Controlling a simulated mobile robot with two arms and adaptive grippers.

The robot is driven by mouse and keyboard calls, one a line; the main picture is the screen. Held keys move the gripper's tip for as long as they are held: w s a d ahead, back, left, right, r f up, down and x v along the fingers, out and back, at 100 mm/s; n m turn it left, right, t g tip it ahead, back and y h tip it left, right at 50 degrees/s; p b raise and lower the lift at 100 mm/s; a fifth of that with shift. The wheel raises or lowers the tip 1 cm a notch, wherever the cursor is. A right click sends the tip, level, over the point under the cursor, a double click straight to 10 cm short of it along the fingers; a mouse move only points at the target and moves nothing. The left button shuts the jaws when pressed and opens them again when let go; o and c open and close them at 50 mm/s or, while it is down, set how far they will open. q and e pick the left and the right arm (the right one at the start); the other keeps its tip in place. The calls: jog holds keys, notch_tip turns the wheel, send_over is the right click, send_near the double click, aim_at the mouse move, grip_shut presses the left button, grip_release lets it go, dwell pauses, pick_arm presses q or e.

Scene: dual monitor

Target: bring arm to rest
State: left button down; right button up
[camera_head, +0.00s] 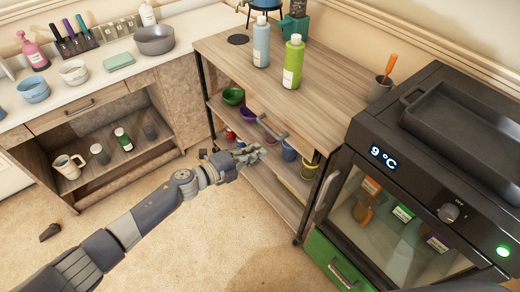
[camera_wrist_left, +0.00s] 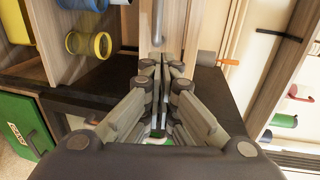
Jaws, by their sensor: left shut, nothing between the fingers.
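My left gripper (camera_head: 248,154) reaches in from the lower left in the head view, in front of the wooden shelf unit (camera_head: 290,195). It is near the unit's upper drawer and its grey handle (camera_head: 272,130). In the left wrist view the gripper (camera_wrist_left: 160,70) has its fingers together with nothing between them. The wrist view also shows a yellow cup (camera_wrist_left: 102,45) and a blue cup (camera_wrist_left: 85,5) at the upper left. My right gripper shows in neither view.
Blue (camera_head: 261,44) and green (camera_head: 293,62) bottles stand on the unit's top. A black oven-like appliance (camera_head: 425,170) stands at the right, above a green drawer (camera_head: 330,262). A counter with bowls (camera_head: 155,40) runs along the left. The floor (camera_head: 190,250) around my arm is mostly clear.

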pick_arm(q)
jog(key=f+v, duration=0.1)
jog(key=v, duration=0.5)
jog(key=a+f+n+t+y, duration=0.3)
jog(key=a+f+n+y, duration=0.2)
jog(key=a+f+n, duration=0.65)
jog(key=s+a+f+n+g+y+p, duration=0.1)
jog(key=s+a+f+n+y, duration=0.2)
jog(key=s+f, duration=0.35)
jog(key=s+a+f+n+g+y, duration=0.1)
jog(key=s+a+f+n+y, duration=0.15)
jog(key=f, duration=0.65)
jog(key=s+a+f+n+g+y, duration=0.1)
jog(key=s+a+f+n+g, duration=0.15)
jog(key=s+f, duration=0.4)
jog(key=s+a+f+n+g+y, duration=0.1)
jog(key=s+a+f+n+g, duration=0.2)
jog(key=s, duration=0.7)
jog(key=s+f+n+g, duration=0.1)
jog(key=s+f+n, duration=0.1)
jog(key=s, duration=0.9)
jog(key=s+d+f+n+g, duration=0.1)
jog(key=s+f, duration=0.4)
jog(key=s, duration=0.6)
jog(key=shift+d+n+g+p, duration=0.2)
jog(key=shift+n+g+p, duration=0.15)
jog(key=shift+n+g, duration=0.3)
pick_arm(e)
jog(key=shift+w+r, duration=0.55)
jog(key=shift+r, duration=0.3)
